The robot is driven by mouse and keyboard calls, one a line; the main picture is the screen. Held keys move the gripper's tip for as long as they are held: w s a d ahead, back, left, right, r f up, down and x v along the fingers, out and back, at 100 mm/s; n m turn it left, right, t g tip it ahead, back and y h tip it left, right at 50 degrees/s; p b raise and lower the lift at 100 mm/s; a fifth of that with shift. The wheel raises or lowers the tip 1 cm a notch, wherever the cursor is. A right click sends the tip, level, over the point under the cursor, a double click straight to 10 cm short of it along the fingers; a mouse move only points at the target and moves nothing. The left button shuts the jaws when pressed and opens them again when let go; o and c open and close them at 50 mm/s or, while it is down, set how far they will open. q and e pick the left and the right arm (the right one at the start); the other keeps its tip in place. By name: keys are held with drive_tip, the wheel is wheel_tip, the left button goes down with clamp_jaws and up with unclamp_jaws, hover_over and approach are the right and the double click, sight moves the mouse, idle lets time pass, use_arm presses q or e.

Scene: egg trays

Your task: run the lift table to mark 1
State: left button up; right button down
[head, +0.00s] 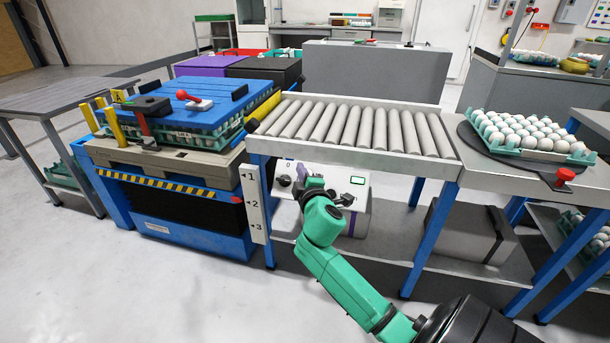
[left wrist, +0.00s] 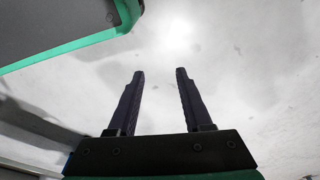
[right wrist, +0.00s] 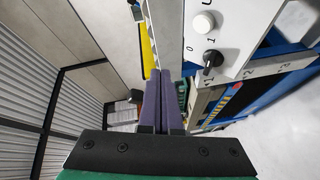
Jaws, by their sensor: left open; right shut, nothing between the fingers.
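The blue lift table (head: 190,228) stands at the left of the head view, its platform carrying a pallet and egg trays under a blue cover (head: 205,103). A white scale post (head: 253,215) beside it bears marks 1, 2 and 3; a small red pointer (head: 237,200) is about level with 2. The white control box (head: 354,215) has a black rotary knob (right wrist: 212,60) and a white button (right wrist: 203,22). My right gripper (right wrist: 160,76) is shut and empty, apart from the knob. My left gripper (left wrist: 160,73) is open and empty.
A roller conveyor (head: 360,125) runs above the control box. A grey table (head: 60,95) stands far left. Floor in front of the lift table is clear.

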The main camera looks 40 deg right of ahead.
drive_tip(key=w+d+f+b, duration=0.1)
drive_tip(key=f+b, duration=0.1)
drive_tip(key=w+d+f+b, duration=0.1)
drive_tip(key=d+f+b, duration=0.1)
drive_tip(key=w+d+f+b, duration=0.1)
drive_tip(key=d+b, duration=0.1)
drive_tip(key=shift+w+f, duration=0.3)
drive_tip(key=shift+f, duration=0.1)
use_arm(q)
wheel_tip(320, 180, up, 14)
drive_tip(key=w+d+h, duration=0.1)
drive_tip(key=d, duration=0.1)
drive_tip(key=shift+w+d+f+m+t, duration=0.2)
drive_tip(key=shift+w+d+m+t, duration=0.1)
drive_tip(key=shift+d+t, duration=0.1)
use_arm(e)
drive_tip(key=shift+d, duration=0.15)
use_arm(q)
drive_tip(key=shift+a+f, duration=0.1)
use_arm(e)
drive_tip(key=shift+f, duration=0.1)
idle(0.5)
use_arm(q)
drive_tip(key=shift+f, duration=0.15)
use_arm(e)
drive_tip(key=shift+w+d+f, duration=0.2)
drive_tip(key=shift+w+d, duration=0.05)
